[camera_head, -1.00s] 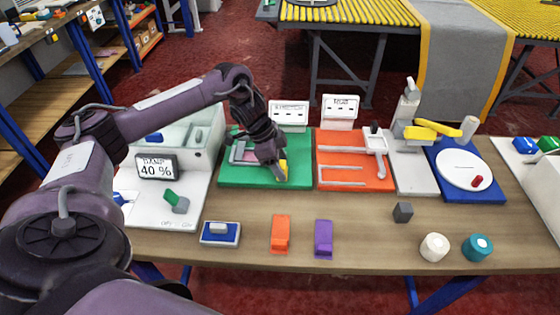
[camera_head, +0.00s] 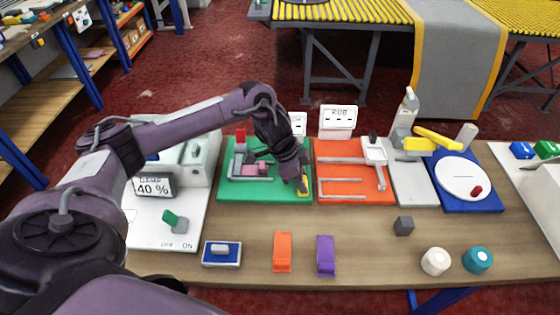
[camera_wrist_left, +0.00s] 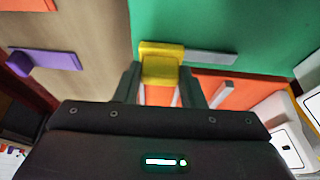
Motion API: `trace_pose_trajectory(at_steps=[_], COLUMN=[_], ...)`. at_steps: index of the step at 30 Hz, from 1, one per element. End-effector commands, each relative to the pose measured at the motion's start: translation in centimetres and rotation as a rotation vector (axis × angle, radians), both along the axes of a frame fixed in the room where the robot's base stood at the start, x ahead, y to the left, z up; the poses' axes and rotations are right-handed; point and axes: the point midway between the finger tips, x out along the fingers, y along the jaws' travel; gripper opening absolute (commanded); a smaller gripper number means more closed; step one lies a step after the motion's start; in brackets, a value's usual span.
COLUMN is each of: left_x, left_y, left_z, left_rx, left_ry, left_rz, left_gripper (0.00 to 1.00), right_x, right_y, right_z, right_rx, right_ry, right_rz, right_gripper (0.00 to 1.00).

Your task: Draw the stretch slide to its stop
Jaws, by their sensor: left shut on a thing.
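The stretch slide appears to be the yellow block (camera_head: 303,191) at the front right corner of the green board (camera_head: 232,194). My left gripper (camera_head: 302,182) comes down on it from above. In the left wrist view the yellow block (camera_wrist_left: 161,64) sits between the two fingers, with the left gripper (camera_wrist_left: 160,88) shut on it. A grey rail (camera_wrist_left: 211,57) runs from the block over the green board (camera_wrist_left: 230,25). My right gripper is not in view.
An orange board (camera_head: 350,194) with grey rails stands just right of the green one. Orange (camera_head: 282,252) and purple (camera_head: 325,256) blocks and a blue switch plate (camera_head: 221,261) lie in front. A white unit (camera_head: 165,235) stands left.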

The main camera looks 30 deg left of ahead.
Motion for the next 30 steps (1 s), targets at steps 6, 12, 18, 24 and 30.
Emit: trace_pose_trajectory(at_steps=[6, 12, 18, 24, 30], left_x=[0.3, 0.4, 0.3, 0.2, -0.1], left_y=[-1.1, -1.0, -1.0, -0.9, -0.3], left_z=[0.0, 0.0, 0.0, -0.1, 1.7], left_rx=[0.003, 0.002, 0.004, 0.005, 0.004], left_ry=[-0.009, -0.011, -0.008, -0.006, -0.009], left_rz=[0.011, 0.012, 0.01, 0.01, 0.01], left_gripper=[0.0, 0.4, 0.58, 0.58, 0.58], right_x=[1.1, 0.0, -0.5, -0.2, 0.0], right_y=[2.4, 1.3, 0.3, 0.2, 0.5], right_z=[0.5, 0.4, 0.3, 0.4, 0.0], right_rx=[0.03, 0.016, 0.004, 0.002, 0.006], right_ry=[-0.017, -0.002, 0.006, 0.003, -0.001], right_rz=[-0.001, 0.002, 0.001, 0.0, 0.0], right_gripper=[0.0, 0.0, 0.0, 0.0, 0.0])
